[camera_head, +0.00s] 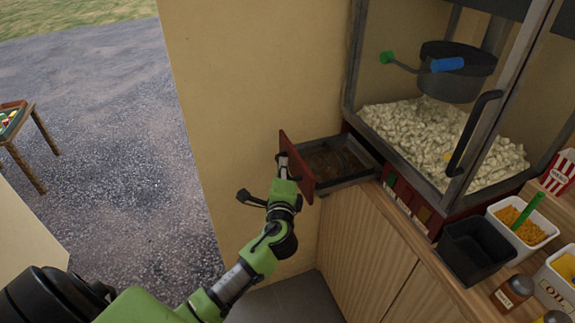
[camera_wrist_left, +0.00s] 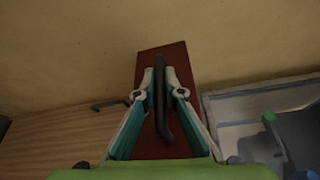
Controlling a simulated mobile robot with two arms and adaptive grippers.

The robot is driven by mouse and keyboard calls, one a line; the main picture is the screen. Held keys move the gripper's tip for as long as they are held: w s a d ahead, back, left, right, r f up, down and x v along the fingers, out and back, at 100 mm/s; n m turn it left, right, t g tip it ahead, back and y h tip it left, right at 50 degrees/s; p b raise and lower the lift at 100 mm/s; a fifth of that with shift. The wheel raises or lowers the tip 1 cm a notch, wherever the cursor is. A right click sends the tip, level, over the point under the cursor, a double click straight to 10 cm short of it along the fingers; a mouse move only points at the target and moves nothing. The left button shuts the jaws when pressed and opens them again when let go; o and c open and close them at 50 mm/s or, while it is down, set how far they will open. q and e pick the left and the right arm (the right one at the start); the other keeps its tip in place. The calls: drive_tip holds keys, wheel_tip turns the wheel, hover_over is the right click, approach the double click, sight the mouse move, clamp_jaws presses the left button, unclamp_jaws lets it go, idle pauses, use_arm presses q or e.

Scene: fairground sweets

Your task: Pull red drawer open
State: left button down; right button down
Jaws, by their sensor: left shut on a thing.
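The red drawer (camera_head: 297,165) sits at the base of the popcorn machine (camera_head: 437,202). It stands pulled out, and its grey-rimmed inside (camera_head: 335,162) shows brown at the bottom. Its red front also shows in the left wrist view (camera_wrist_left: 151,55). My left gripper (camera_head: 284,165) is at the outer face of the drawer front. In the left wrist view its two fingers (camera_wrist_left: 160,78) are shut on the dark upright drawer handle (camera_wrist_left: 160,106). In the head view the fingers hide most of the handle. My right gripper is not in view.
A beige wall (camera_head: 245,85) stands behind the drawer. The wooden counter (camera_head: 375,220) holds a black tub (camera_head: 474,250), a white tub (camera_head: 525,226) and bottles at the right. A small table (camera_head: 38,150) stands far left. Open floor lies left of the wall.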

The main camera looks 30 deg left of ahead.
use_arm(q)
drive_tip(key=c, duration=2.1)
unclamp_jaws()
drive_tip(key=shift+c, duration=0.2)
drive_tip(key=f+v, duration=0.1)
drive_tip(key=v, duration=1.1)
drive_tip(key=shift+r, duration=0.45)
